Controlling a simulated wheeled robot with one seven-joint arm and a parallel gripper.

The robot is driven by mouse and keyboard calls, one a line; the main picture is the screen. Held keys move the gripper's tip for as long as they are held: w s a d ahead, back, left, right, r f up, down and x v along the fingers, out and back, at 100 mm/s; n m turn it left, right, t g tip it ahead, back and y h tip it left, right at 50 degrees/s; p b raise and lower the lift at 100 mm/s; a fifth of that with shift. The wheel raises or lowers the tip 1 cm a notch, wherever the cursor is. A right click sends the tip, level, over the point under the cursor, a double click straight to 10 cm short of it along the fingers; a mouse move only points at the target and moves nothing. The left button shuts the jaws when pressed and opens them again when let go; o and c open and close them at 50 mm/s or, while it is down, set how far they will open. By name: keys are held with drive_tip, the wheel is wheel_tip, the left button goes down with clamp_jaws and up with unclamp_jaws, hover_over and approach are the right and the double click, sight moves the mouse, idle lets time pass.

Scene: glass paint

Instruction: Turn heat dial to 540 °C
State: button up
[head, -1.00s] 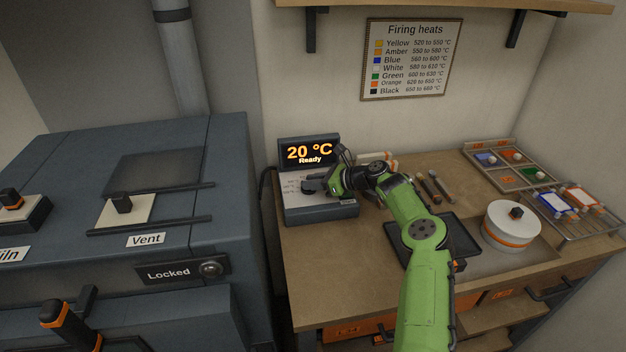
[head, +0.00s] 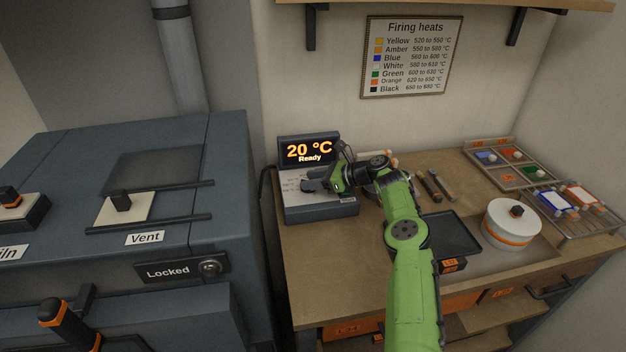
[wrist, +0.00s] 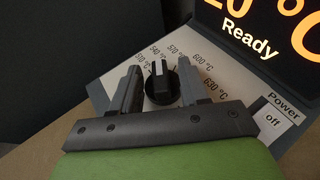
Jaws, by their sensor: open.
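The heat dial (wrist: 162,84) is a dark round knob with a raised grip and a pale mark, on the sloped control box (head: 318,210). In the wrist view its printed scale runs from 510 to 630 °C. The mark points up toward the 540 °C label; its exact setting is hard to read. My gripper (wrist: 160,90) is open, with one finger on each side of the knob and gaps visible. In the head view my gripper (head: 322,182) partly covers the dial. The display (head: 309,150) reads 20 °C, Ready.
A power label marked off (wrist: 272,118) is right of the dial. The kiln (head: 150,190) stands left, its sign reading Locked.

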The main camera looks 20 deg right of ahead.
drive_tip(key=p+v, duration=0.1)
drive_tip(key=v, duration=1.4)
drive_tip(key=shift+s+d+r, duration=0.2)
drive_tip(key=shift+s+d, duration=0.05)
drive_tip(key=s+a+r+n+g+h, duration=0.25)
drive_tip(key=a+n, duration=0.25)
drive_tip(key=a, duration=0.3)
drive_tip(key=s+a+r+n+g+h, duration=0.25)
drive_tip(key=a+n, duration=0.25)
drive_tip(key=a, duration=0.3)
drive_tip(key=s+a+r+n+g+h, duration=0.1)
drive_tip(key=s+a+r+n+g, duration=0.15)
drive_tip(key=a+n, duration=0.45)
drive_tip(key=s+a+r+n+t+h, duration=0.1)
drive_tip(key=s+n, duration=0.3)
drive_tip(key=s, duration=1)
drive_tip(key=s+a+r+n+t+h, duration=0.1)
drive_tip(key=s+n, duration=0.4)
drive_tip(key=s, duration=1)
drive_tip(key=shift+s+r+t+h, duration=0.2)
drive_tip(key=shift+r+t+h, duration=0.25)
drive_tip(key=shift+t+h, duration=0.65)
